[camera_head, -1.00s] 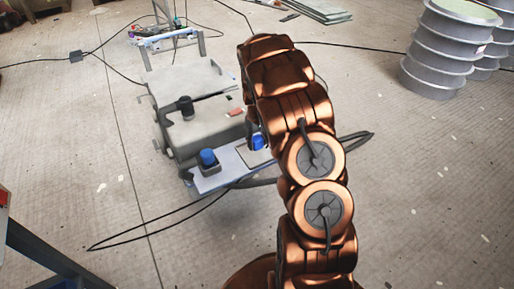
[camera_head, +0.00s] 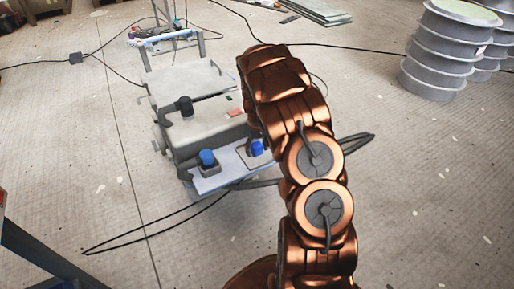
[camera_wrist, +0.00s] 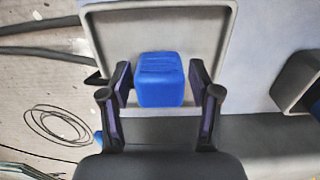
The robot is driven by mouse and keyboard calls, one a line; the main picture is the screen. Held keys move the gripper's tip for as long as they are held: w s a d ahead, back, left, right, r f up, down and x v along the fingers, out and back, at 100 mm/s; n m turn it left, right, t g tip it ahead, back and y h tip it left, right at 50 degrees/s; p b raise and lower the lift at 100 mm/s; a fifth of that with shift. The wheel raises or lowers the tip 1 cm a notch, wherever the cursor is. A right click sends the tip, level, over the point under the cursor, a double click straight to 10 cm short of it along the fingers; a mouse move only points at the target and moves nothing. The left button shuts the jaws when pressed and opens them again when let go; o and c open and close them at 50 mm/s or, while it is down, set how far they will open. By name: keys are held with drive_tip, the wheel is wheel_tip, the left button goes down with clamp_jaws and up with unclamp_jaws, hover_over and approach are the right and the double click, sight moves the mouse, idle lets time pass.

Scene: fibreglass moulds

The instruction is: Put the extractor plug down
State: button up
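The blue plug (camera_head: 257,148), which I take to be the extractor plug, is at the right end of a pale shelf (camera_head: 212,182) on the front of a grey machine. In the wrist view the blue plug (camera_wrist: 160,80) appears within a square, raised-rim tray (camera_wrist: 227,40). My gripper (camera_wrist: 160,82) has one finger on each side of the plug, with a narrow gap at both sides. It is open. In the head view my arm hides the gripper. Whether the plug's underside touches the tray is hidden.
A second blue-topped piece (camera_head: 207,158) sits in a dark holder at the shelf's left. A grey holder (camera_wrist: 296,80) is at the wrist view's right. Black cable (camera_head: 150,236) loops on the floor. Grey spools (camera_head: 440,50) stand at right; floor in front is clear.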

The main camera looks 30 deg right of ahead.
sight(256, 145)
drive_tip(key=shift+o, duration=0.3)
drive_tip(key=shift+r, duration=0.1)
wheel_tip(256, 145, up, 11)
drive_tip(key=p, duration=0.2)
drive_tip(key=shift+p, duration=0.35)
drive_tip(key=s+a+r+g, duration=0.2)
drive_tip(key=s+a+r, duration=1)
drive_tip(key=s+a, duration=0.4)
drive_tip(key=s+a+r+g, duration=0.1)
drive_tip(key=s+a, duration=0.3)
drive_tip(key=s, duration=0.7)
drive_tip(key=s+a+r+n, duration=0.1)
drive_tip(key=s+a, duration=0.3)
drive_tip(key=s, duration=0.8)
drive_tip(key=shift+s+g, duration=0.2)
drive_tip(key=shift+g, duration=0.2)
drive_tip(key=shift+a+r, duration=0.1)
drive_tip(key=shift+r, duration=0.1)
drive_tip(key=r+p, duration=1)
drive_tip(key=w+r+t+p, duration=0.1)
drive_tip(key=r+p, duration=0.9)
drive_tip(key=r+t+p, duration=0.1)
drive_tip(key=r+p, duration=0.8)
drive_tip(key=r, duration=0.2)
drive_tip(key=shift+w+r+p, duration=0.1)
drive_tip(key=shift+w+p, duration=0.2)
drive_tip(key=shift+p, duration=0.1)
